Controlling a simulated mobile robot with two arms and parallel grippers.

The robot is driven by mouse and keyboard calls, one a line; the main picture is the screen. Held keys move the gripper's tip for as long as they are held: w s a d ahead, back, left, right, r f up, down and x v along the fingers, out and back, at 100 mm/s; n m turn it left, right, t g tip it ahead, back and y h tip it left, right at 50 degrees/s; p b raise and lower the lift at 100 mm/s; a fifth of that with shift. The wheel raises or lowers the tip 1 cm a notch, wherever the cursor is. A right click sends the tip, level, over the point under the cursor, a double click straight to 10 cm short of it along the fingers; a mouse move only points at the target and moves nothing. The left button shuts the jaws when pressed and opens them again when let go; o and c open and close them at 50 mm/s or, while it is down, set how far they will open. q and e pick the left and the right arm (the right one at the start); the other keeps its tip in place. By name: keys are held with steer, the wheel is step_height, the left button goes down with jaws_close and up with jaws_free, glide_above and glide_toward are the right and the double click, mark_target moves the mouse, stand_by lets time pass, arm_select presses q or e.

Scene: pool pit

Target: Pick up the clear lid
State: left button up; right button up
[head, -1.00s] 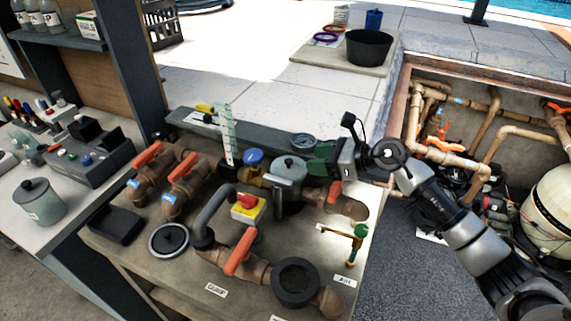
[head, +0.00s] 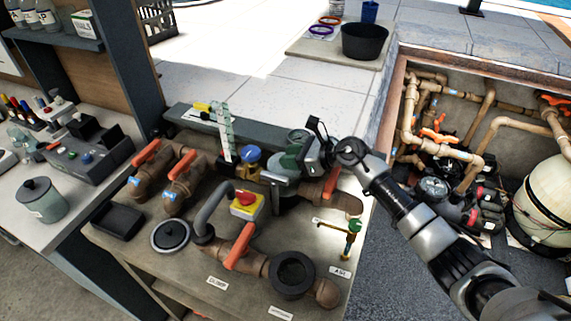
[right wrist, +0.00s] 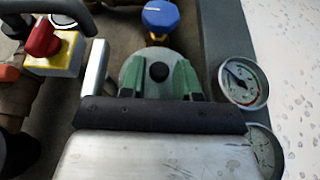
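The clear lid (right wrist: 158,74) is a round, greyish see-through disc with a black knob in its middle. It sits on the strainer pot (head: 284,196) in the pipework on the bench. My left gripper is not in view.
A blue-capped valve (right wrist: 166,18) stands just beyond the lid. A pressure gauge (right wrist: 243,83) is close to the right finger. A dark round lid (head: 170,235) lies on the bench (head: 190,275).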

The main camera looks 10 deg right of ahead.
jaws_close()
steer(key=shift+r, duration=0.1)
